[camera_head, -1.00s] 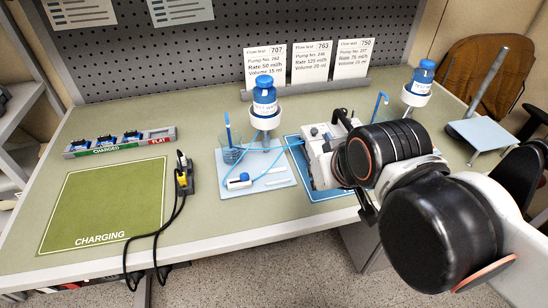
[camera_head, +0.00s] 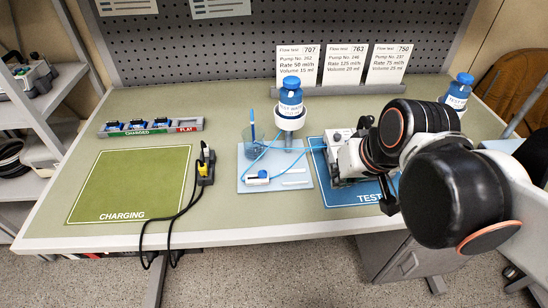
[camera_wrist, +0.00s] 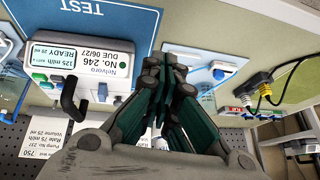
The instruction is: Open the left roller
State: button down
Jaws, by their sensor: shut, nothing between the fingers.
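The left roller (camera_head: 257,177), a small white block with a blue wheel, lies on the pale left tray (camera_head: 297,184), with blue tubing running to it. In the wrist view, which is upside down, a white-and-blue part on a pale tray (camera_wrist: 190,58) lies beyond my fingers; the wheel's setting is too small to tell. My gripper (camera_wrist: 166,75) is shut and empty, apart from the roller. In the head view my arm hides the gripper. The pump (camera_wrist: 75,58) reads No. 246 and READY, and stands on the blue TEST mat (camera_wrist: 130,22).
A blue-capped bottle (camera_head: 290,97) stands above the left tray, with a beaker (camera_head: 258,150) beside it. A second bottle (camera_head: 459,92) is at right. A charger with black cables (camera_head: 205,168) lies by the clear green charging mat (camera_head: 130,186). Flow test cards (camera_head: 345,65) stand behind.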

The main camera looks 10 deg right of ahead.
aim_at(263, 174)
jog(key=w+a+r+g+y+p, duration=0.2)
jog(key=w+g+y+p, duration=0.3)
jog(key=w, duration=0.7)
jog(key=y+p, duration=0.2)
jog(key=p, duration=0.2)
jog(key=shift+a+r+y, duration=0.2)
jog(key=shift+r+y, duration=0.05)
jog(key=shift+y, duration=0.15)
jog(key=b+x, duration=0.4)
jog(key=x, duration=0.9)
jog(key=shift+a+f+b, duration=0.25)
jog(key=shift+f+b, duration=0.05)
jog(key=shift+a, duration=0.1)
